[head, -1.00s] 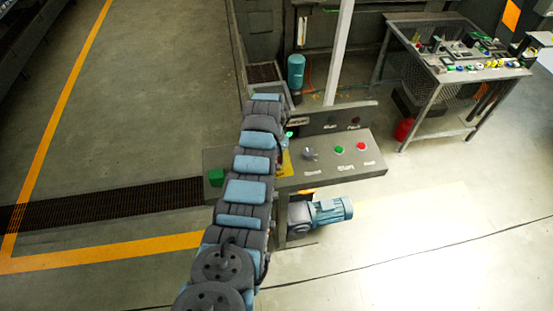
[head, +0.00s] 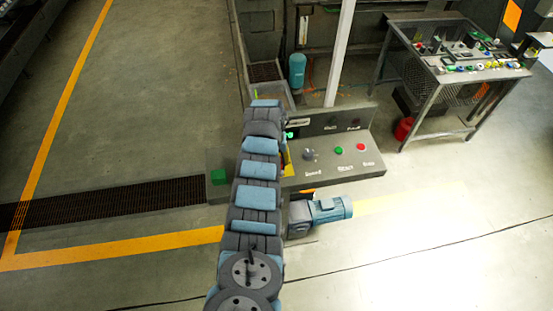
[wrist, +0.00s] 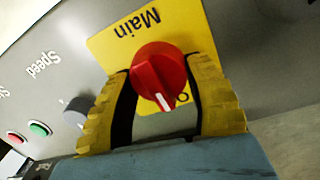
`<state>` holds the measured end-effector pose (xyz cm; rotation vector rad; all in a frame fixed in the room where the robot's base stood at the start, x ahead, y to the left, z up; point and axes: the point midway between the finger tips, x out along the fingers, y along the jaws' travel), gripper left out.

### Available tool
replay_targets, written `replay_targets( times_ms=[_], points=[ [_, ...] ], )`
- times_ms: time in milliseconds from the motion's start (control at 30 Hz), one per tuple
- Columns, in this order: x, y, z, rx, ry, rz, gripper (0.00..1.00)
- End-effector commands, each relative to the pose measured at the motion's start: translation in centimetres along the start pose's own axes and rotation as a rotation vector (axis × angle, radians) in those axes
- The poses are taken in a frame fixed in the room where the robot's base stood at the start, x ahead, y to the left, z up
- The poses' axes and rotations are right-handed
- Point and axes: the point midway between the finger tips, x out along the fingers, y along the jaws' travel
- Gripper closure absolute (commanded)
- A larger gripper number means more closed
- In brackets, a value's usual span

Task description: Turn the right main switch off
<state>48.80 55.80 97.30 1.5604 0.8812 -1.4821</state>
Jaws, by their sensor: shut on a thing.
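The main switch is a red rotary knob (wrist: 158,78) on a yellow plate (wrist: 112,42) marked "Main", which appears upside down in the wrist view. The knob's white pointer mark faces down and slightly right in the picture, near a partly hidden round mark on the plate. My gripper (wrist: 157,70) has its two yellow fingers on either side of the knob, shut on it. In the head view, a strip of the yellow plate (head: 288,163) shows beside my arm, which hides the knob and the gripper.
A grey knob (wrist: 76,112) labelled "Speed", a green button (head: 338,150) and a red button (head: 361,147) sit along the same grey panel. A blue motor (head: 325,210) lies below the panel's front. A cluttered workbench (head: 437,80) stands at the back right.

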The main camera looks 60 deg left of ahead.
Motion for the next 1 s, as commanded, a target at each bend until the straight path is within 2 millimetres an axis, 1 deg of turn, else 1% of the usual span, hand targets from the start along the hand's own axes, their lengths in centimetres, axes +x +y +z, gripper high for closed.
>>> replay_targets(
  times_ms=[467,500,600,900,1000],
  points=[
    [0.16,-0.07,0.05,-0.017,0.0,-0.001,0.83],
    [0.16,-0.07,0.06,-0.016,0.0,-0.001,0.44],
    [0.15,-0.06,0.06,-0.016,0.0,-0.001,0.17],
    [0.02,-0.01,0.02,-0.015,0.0,0.0,0.17],
    [-0.31,0.01,-0.01,-0.015,0.001,0.0,0.17]
  ],
)
